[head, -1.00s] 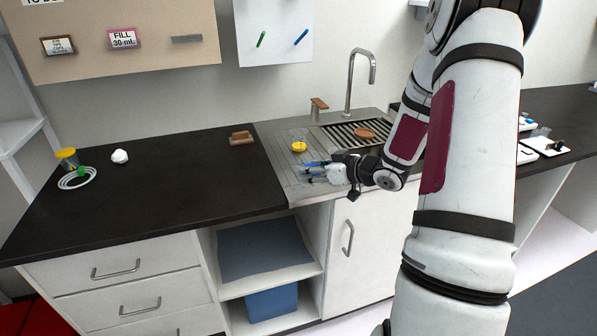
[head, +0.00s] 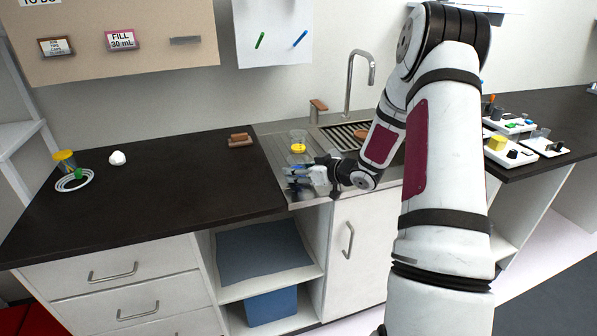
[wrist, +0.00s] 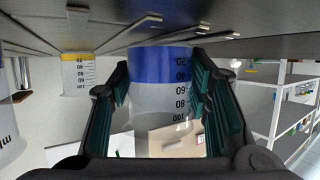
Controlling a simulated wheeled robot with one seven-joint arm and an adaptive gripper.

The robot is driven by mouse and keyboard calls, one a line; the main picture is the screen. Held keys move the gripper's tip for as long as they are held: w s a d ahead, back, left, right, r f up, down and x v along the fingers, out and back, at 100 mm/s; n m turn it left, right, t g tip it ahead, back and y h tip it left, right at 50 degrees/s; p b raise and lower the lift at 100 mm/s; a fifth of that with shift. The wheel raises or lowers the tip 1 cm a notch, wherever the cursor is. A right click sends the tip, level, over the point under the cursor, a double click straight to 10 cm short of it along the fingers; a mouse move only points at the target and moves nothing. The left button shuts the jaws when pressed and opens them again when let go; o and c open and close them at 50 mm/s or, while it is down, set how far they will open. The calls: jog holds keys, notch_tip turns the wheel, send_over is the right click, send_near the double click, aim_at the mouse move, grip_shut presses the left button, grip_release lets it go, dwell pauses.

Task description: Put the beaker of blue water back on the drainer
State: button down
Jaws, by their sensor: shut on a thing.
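My gripper (head: 301,178) is shut on the beaker of blue water, low over the front of the steel drainer (head: 272,150). In the wrist view, which looks upside down, the clear beaker of blue water (wrist: 160,66) stands between the dark finger pads of my gripper (wrist: 160,90). Its base is close to the drainer ribs (wrist: 120,28); I cannot tell whether it touches. In the head view the fingers hide much of it. A beaker with yellow contents (head: 298,147) stands on the drainer behind my gripper and shows in the wrist view (wrist: 76,76).
Another clear vessel (wrist: 10,130) is cut off at the wrist view's left edge. The sink tap (head: 350,85) rises behind. A brown block (head: 240,140) lies on the dark counter (head: 170,190) left of the drainer, where there is free room. A white shelf unit stands far left.

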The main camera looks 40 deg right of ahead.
jog(key=shift+f, duration=0.15)
jog(key=c, duration=0.9)
grip_release()
jog(key=shift+o, duration=0.2)
